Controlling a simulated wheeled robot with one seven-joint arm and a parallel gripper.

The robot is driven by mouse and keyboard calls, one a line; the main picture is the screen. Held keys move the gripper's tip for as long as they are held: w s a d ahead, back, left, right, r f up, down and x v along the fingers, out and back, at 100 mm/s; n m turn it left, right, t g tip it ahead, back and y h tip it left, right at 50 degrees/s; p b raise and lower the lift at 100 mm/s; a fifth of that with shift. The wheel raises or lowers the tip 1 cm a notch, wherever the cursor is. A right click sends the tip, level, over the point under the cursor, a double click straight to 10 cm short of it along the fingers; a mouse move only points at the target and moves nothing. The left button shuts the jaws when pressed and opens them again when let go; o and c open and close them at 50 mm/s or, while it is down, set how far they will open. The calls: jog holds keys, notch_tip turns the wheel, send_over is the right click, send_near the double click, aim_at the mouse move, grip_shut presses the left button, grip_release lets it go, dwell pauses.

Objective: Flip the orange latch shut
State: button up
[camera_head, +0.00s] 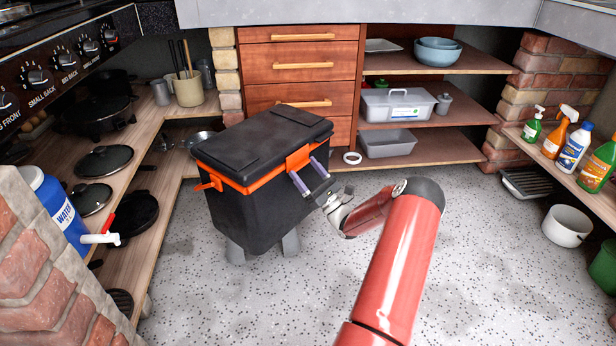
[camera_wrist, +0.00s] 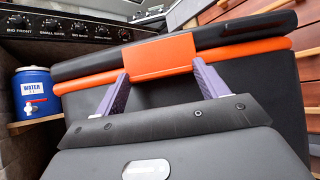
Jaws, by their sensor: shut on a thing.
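A black cool box with an orange rim (camera_head: 238,215) stands in the middle of the head view, its lid down. An orange latch (camera_head: 299,158) is on its right-hand side; in the wrist view the latch (camera_wrist: 160,57) spans the black lid edge and the orange rim, and looks close to flat. My gripper (camera_head: 304,169) is at this latch, its purple fingers one at each side of the latch's lower part in the wrist view (camera_wrist: 160,75). It is shut on the latch. Exact finger contact is hard to see. A second orange latch (camera_head: 209,184) sticks outward at the box's left end.
A blue water jug (camera_head: 58,207) stands at left by wooden shelves with pans. Drawers (camera_head: 300,62) and shelves (camera_head: 440,148) are behind the box. Spray bottles (camera_head: 558,138) and a white pot (camera_head: 566,226) are at right. The speckled floor in front is clear.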

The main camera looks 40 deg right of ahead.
dwell(0.4)
jog(key=o, duration=1)
jog(key=shift+s+f, duration=0.1)
jog(key=v, duration=0.7)
jog(key=shift+s+d+f, duration=0.1)
jog(key=shift+s+f, duration=0.1)
jog(key=shift+f, duration=0.05)
